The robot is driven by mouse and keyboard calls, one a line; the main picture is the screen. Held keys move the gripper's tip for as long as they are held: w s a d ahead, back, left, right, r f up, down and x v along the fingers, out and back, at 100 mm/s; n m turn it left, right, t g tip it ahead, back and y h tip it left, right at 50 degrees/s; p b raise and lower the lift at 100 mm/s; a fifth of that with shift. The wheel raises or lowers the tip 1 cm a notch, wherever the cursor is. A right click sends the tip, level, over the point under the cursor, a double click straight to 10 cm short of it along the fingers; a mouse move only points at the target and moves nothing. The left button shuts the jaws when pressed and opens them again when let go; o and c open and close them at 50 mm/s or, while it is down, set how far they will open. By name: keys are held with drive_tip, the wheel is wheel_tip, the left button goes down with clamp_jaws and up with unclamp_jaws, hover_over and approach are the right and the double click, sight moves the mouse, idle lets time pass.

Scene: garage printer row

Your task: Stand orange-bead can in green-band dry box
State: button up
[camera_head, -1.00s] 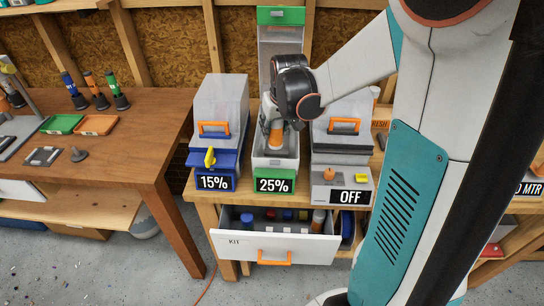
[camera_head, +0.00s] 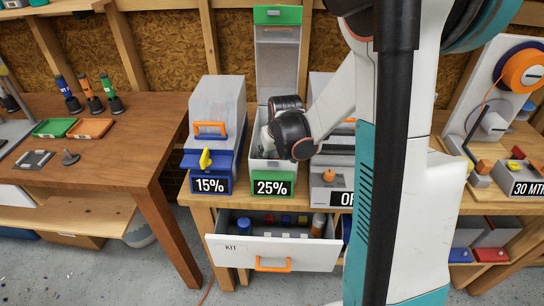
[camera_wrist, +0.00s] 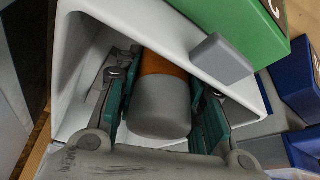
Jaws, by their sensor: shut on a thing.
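The green-band dry box (camera_head: 284,188) stands in the middle of the bench, marked 25%. Its clear lid with a green top edge (camera_head: 277,15) stands open behind it. My gripper (camera_wrist: 165,108) reaches down into this box. It is shut on the orange-bead can (camera_wrist: 160,105), which shows an orange part and a grey rounded end between the green finger pads. The white box wall (camera_wrist: 190,30) surrounds the fingers and the can. In the head view my wrist hides the can. I cannot tell whether the can touches the box floor.
A blue-band box (camera_head: 208,186) marked 15% stands close on the left, lid shut. A grey box (camera_head: 330,195) marked OFF is close on the right, partly behind my arm. The open KIT drawer (camera_head: 240,250) juts out below. A wooden table (camera_head: 130,150) stands left.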

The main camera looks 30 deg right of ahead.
drive_tip(key=shift+f, duration=0.15)
drive_tip(key=o, duration=1.1)
drive_tip(key=shift+r, duration=0.5)
drive_tip(key=p+v, duration=0.4)
drive_tip(key=v, duration=0.7)
drive_tip(key=shift+s+r, duration=0.15)
drive_tip(key=shift+s, duration=0.05)
